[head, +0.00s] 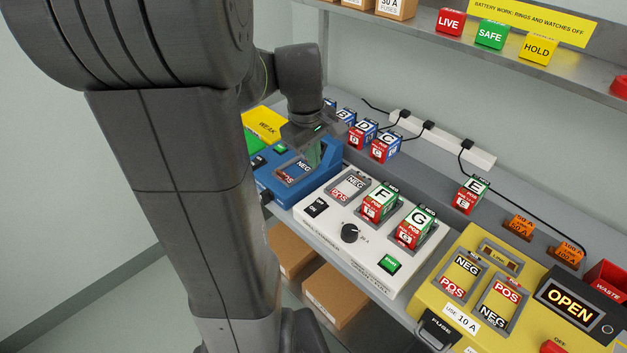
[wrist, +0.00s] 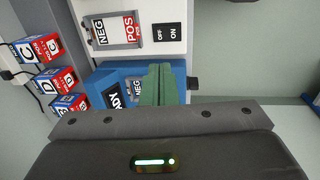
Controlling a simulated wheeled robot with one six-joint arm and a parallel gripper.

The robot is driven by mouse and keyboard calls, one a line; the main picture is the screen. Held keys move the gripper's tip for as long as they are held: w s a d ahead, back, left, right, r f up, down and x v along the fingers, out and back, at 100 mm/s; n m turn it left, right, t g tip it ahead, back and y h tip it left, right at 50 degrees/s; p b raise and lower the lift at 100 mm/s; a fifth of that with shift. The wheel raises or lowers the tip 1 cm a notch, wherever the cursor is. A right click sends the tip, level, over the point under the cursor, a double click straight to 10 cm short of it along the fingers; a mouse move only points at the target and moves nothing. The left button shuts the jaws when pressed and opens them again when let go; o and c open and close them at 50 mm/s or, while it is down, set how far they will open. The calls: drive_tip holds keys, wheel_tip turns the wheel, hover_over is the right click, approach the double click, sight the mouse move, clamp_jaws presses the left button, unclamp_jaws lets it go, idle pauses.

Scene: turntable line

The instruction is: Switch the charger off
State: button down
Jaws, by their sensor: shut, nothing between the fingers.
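The white unit (head: 339,262), which looks like the charger, stands mid-bench. It has a black OFF/ON switch (head: 316,208) at its left end, a black knob and a green START button. Cells F (head: 379,202) and G (head: 414,230) sit in two bays; the left bay is empty. The switch also shows in the wrist view (wrist: 167,33); I cannot tell which side is pressed. My gripper (head: 313,158) is shut and empty above the blue unit (head: 284,188), left of and apart from the switch. Its green fingers show in the wrist view (wrist: 158,84).
A yellow unit (head: 432,305) with an OPEN display stands to the right. Cells B, D and C (head: 385,148) line the back near a white power strip (head: 441,139). Cell E (head: 470,195) stands behind. A shelf (head: 580,55) overhangs the back.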

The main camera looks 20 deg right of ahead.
sight(320, 203)
drive_tip(key=shift+s, duration=0.15)
drive_tip(key=f, duration=0.4)
drive_tip(key=d+f, duration=0.1)
drive_tip(key=f, duration=0.8)
drive_tip(key=shift+w+d+f, duration=0.4)
drive_tip(key=shift+d+p, duration=0.1)
drive_tip(key=shift+p, duration=0.35)
drive_tip(key=shift+f, duration=0.25)
